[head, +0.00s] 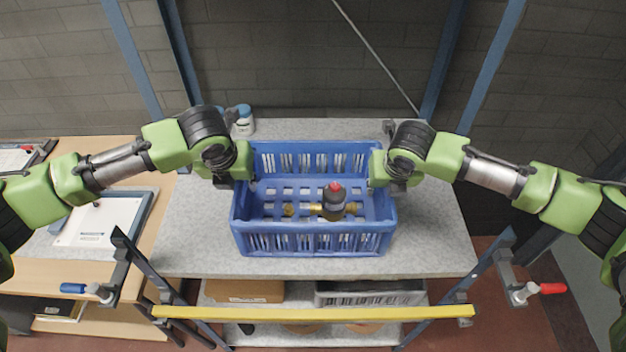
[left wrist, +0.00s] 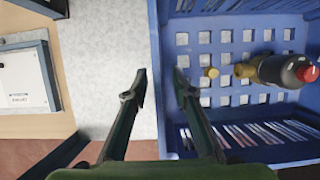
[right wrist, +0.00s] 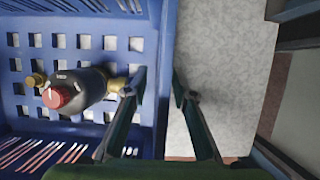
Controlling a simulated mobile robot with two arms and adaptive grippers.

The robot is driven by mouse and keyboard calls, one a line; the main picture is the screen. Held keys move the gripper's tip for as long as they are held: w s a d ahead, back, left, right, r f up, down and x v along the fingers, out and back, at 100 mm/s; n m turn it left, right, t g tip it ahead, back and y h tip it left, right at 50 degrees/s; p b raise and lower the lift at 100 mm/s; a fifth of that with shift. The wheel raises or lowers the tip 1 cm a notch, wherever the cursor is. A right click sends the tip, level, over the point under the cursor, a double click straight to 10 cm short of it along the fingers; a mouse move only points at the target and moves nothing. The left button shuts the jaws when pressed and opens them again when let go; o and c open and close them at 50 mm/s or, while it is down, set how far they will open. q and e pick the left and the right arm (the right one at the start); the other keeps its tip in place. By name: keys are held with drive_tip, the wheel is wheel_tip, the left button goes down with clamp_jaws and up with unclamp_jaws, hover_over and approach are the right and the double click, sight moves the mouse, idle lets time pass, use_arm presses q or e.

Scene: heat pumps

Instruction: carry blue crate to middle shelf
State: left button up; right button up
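The blue crate (head: 315,240) stands upright on a grey tabletop in the head view. It holds a dark pump with a red cap (head: 334,200) and brass fittings. My left gripper (head: 246,180) is at the crate's left side wall, fingers pointing down. In the left wrist view its fingers (left wrist: 160,88) are apart, one outside and one inside the wall. My right gripper (head: 378,180) is at the right side wall. In the right wrist view its fingers (right wrist: 160,85) are likewise apart on either side of the wall. Contact with the wall is not clear.
The grey top (head: 190,240) has free room around the crate. A small white-and-blue container (head: 243,122) stands behind it. A yellow bar (head: 315,312) crosses in front. A lower shelf holds a cardboard box (head: 243,290) and a grey crate (head: 370,292). A wooden desk (head: 100,165) is left.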

use_arm(q)
drive_tip(key=v, duration=0.7)
drive_tip(key=shift+s+r, duration=0.1)
drive_tip(key=shift+r, duration=0.05)
use_arm(e)
drive_tip(key=shift+r, duration=0.2)
drive_tip(key=v, duration=1.1)
drive_tip(key=shift+s+r, duration=0.25)
